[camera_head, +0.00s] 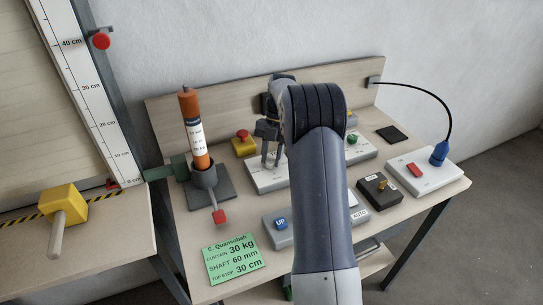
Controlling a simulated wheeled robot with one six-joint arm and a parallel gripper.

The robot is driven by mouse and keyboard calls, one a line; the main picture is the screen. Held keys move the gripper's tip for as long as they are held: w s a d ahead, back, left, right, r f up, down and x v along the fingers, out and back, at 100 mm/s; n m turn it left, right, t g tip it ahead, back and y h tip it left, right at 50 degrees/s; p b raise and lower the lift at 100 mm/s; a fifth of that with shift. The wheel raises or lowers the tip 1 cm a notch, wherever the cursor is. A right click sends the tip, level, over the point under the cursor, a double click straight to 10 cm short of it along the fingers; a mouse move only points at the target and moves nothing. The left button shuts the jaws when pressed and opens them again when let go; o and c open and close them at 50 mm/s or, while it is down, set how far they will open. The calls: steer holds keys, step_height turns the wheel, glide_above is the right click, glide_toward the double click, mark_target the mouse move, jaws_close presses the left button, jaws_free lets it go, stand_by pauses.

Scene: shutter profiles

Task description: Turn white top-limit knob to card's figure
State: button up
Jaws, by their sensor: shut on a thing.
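My gripper (270,160) points down at the left part of a white box (262,182) on the bench. Its jaws are shut on the white knob there, which is small and mostly hidden between the fingers. The knob's pointer and any scale figures cannot be read. The green card (235,259) lies at the bench's front left and reads curtain 30 kg, shaft 60 mm, top stop 30 cm. At the left, a white ruler (88,88) marked in cm carries a red round marker (101,41) near the 40 cm mark.
An orange cylinder (194,127) stands in a grey holder left of my gripper. A yellow box with a red button (242,136), a blue UP button (281,224), a dark box (378,190) and a white box with a blue plug (439,154) surround it. My arm hides the bench's middle.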

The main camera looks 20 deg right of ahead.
steer(key=o, duration=1)
steer(key=shift+c, duration=0.2)
steer(key=shift+r, duration=0.15)
steer(key=v, duration=1)
steer(key=shift+r+p, duration=0.25)
steer(key=shift+p, duration=0.15)
steer(key=shift+w+d+f, duration=0.1)
steer(key=shift+b+x, duration=0.45)
steer(key=shift+x, duration=4.9)
